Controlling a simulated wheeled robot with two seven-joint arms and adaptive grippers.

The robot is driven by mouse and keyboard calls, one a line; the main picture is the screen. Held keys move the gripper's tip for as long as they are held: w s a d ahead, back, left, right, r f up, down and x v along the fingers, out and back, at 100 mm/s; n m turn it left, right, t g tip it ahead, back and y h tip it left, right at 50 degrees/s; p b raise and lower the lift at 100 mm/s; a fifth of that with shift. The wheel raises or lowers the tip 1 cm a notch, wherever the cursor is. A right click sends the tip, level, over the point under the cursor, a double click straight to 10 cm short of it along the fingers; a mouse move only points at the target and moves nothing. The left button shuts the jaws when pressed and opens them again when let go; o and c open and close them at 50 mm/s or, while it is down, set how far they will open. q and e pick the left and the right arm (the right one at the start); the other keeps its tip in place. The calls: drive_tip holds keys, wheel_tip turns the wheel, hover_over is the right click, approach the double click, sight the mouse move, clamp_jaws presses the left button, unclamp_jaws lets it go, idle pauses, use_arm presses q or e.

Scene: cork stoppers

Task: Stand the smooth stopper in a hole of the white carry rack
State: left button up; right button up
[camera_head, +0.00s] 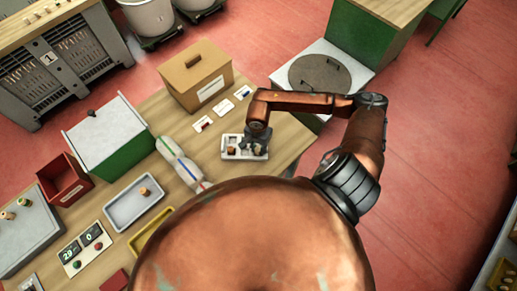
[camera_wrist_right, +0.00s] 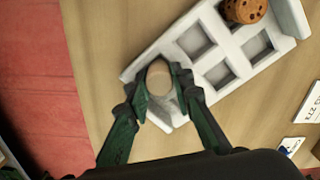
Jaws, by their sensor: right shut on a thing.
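The white carry rack (camera_head: 231,157) lies on the wooden table and also fills the upper middle of the right wrist view (camera_wrist_right: 189,40). It has several square holes. A brown, pitted stopper (camera_wrist_right: 246,10) stands in one hole; it also shows in the head view (camera_head: 231,150). My right gripper (camera_wrist_right: 162,88) is shut on a pale, smooth stopper (camera_wrist_right: 159,76) at the rack's end hole. The stopper's lower end is hidden, so I cannot tell whether it is in the hole. In the head view my right gripper (camera_head: 256,143) covers that end of the rack. My left gripper is not in view.
Small cards (camera_head: 224,106) and a cardboard box (camera_head: 178,83) lie behind the rack. Further left are a grey tray (camera_head: 122,213) with a stopper (camera_head: 145,191), a green box (camera_head: 133,158) and a red crate (camera_head: 73,193).

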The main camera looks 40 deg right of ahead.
sight(258, 148)
drive_tip(key=shift+s+a+f+b, duration=0.1)
drive_tip(key=shift+s+f+b, duration=0.25)
drive_tip(key=shift+f, duration=0.35)
drive_tip(key=o, duration=0.7)
drive_tip(key=shift+w+f, duration=0.1)
drive_tip(key=shift+r+p, duration=0.25)
drive_tip(key=shift+p, duration=0.1)
drive_tip(key=shift+w+r+p, duration=0.15)
drive_tip(key=shift+r+p, duration=0.4)
drive_tip(key=shift+r, duration=0.25)
drive_tip(key=shift+w+r+b, duration=0.1)
drive_tip(key=shift+r+b, duration=1.1)
drive_tip(key=shift+r, duration=4.65)
